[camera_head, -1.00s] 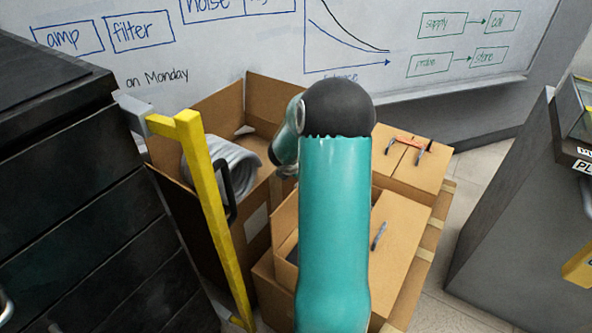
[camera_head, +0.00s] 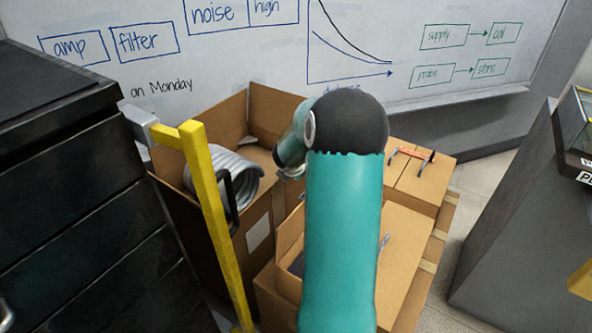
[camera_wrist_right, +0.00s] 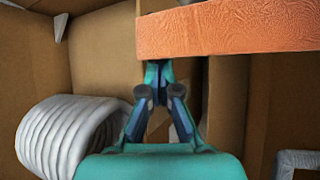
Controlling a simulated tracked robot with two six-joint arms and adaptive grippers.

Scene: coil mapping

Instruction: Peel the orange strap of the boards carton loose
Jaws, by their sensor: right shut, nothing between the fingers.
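In the head view a small closed carton (camera_head: 428,180) sits at the back right. In the right wrist view a wide orange band (camera_wrist_right: 235,28) crosses the upper right, close to the camera. I cannot tell which carton it belongs to. My right gripper (camera_wrist_right: 157,72) is shut and empty, its tips just under the band's left end; I cannot tell if they touch. In the head view my teal right arm hides the gripper. My left gripper is in neither view.
An open carton (camera_head: 262,215) holds a grey ribbed coil (camera_head: 222,175), also in the right wrist view (camera_wrist_right: 70,135). A yellow post (camera_head: 215,220) and a black drawer cabinet (camera_head: 80,210) stand left. A grey cabinet (camera_head: 505,220) stands right, with a narrow floor gap before it.

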